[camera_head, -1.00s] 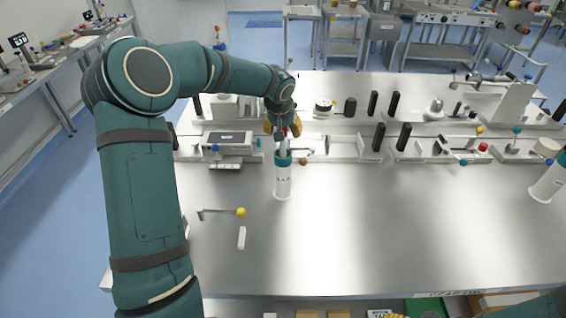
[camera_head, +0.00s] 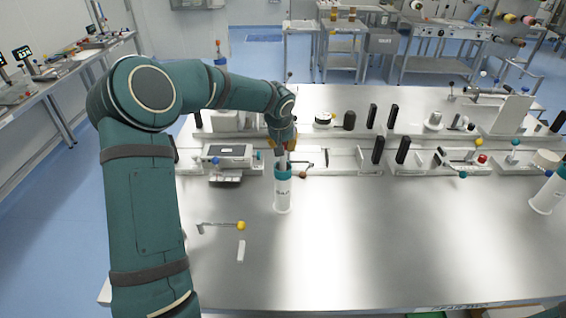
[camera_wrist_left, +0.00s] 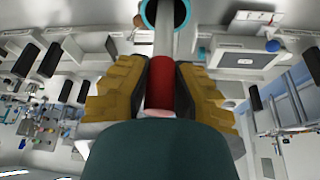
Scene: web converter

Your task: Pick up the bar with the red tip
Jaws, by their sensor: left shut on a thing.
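My left gripper (camera_head: 283,143) is shut on the red tip (camera_wrist_left: 160,83) of the bar, above a white bottle-shaped holder (camera_head: 283,195) with a teal rim. In the left wrist view the yellow finger pads press on both sides of the red tip. The grey shaft of the bar (camera_wrist_left: 164,35) runs from the tip toward the open mouth of the holder (camera_wrist_left: 166,12). In the head view a short length of shaft (camera_head: 282,158) shows between fingers and rim. The lower end of the bar is hidden. My right gripper is out of view.
A yellow-knobbed lever (camera_head: 240,225) and a small white block (camera_head: 241,251) lie in front left. A scale-like device (camera_head: 228,155) and white trays with black blocks (camera_head: 377,150) stand behind. A second teal-topped holder (camera_head: 547,193) stands far right. The middle right tabletop is clear.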

